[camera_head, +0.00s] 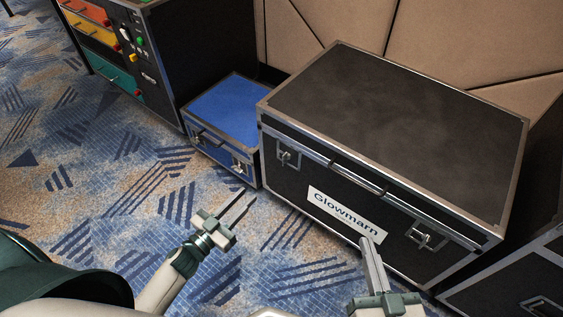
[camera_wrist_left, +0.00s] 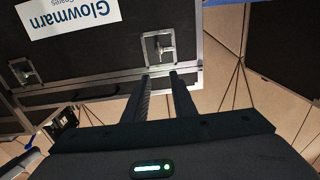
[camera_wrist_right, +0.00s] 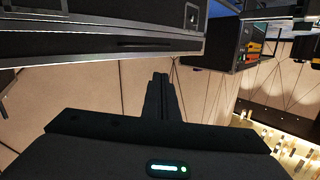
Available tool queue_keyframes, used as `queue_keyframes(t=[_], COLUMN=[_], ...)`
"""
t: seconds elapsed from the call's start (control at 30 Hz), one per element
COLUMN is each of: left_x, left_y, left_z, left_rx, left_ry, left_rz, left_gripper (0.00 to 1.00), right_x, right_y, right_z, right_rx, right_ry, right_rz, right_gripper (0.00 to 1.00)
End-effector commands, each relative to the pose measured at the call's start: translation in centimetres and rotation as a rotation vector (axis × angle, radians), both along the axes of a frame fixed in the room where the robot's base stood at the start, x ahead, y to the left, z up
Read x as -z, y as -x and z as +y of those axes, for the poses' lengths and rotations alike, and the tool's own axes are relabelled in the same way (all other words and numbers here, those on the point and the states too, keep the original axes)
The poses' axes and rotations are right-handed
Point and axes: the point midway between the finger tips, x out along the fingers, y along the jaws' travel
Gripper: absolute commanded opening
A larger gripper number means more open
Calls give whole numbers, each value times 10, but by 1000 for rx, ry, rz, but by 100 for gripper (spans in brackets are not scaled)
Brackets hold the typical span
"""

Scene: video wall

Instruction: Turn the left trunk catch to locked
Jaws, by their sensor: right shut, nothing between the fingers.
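The large black trunk (camera_head: 395,105) has metal edges and a "Glowmarn" label. Its left catch (camera_head: 288,157) is a small metal plate with a turn piece, high on the front face near the left corner. It appears also in the left wrist view (camera_wrist_left: 158,46), just beyond the fingertips; whether it is locked I cannot tell. The right catch (camera_head: 427,237) is near the right end. My left gripper (camera_head: 243,203) is open and empty, in front of the trunk's left end, apart from the catch. My right gripper (camera_head: 372,258) is shut and empty, in front of the label's right end.
A small blue-topped case (camera_head: 228,112) stands left of the trunk. A black cabinet with coloured drawers (camera_head: 105,40) stands farther left. Another black case (camera_head: 520,280) is at the lower right. A panelled wall (camera_head: 430,35) is behind. Patterned carpet (camera_head: 120,180) is clear at the left.

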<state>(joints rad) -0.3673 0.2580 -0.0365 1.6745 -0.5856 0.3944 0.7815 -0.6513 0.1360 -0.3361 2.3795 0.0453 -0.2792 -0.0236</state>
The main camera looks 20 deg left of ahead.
Motion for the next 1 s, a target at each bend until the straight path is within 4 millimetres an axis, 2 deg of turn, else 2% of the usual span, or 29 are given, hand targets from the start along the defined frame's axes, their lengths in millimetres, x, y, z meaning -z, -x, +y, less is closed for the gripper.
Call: queue_keyframes(t=[0.17, 0.37, 1.0], left_x=[0, 0, 1], left_y=[-6, -27, -132], left_z=[-3, -10, -48], left_rx=[0, 0, 0], left_ry=[0, 1, 1], left_rz=[0, -2, -2], left_gripper=[24, 24, 24], right_x=[-1, -7, -52], right_y=[0, -1, 6], right_z=[0, 2, 9], right_rx=[0, 2, 5], right_ry=[-3, -13, -92], right_rz=[-11, -41, -287], right_gripper=[0, 0, 0])
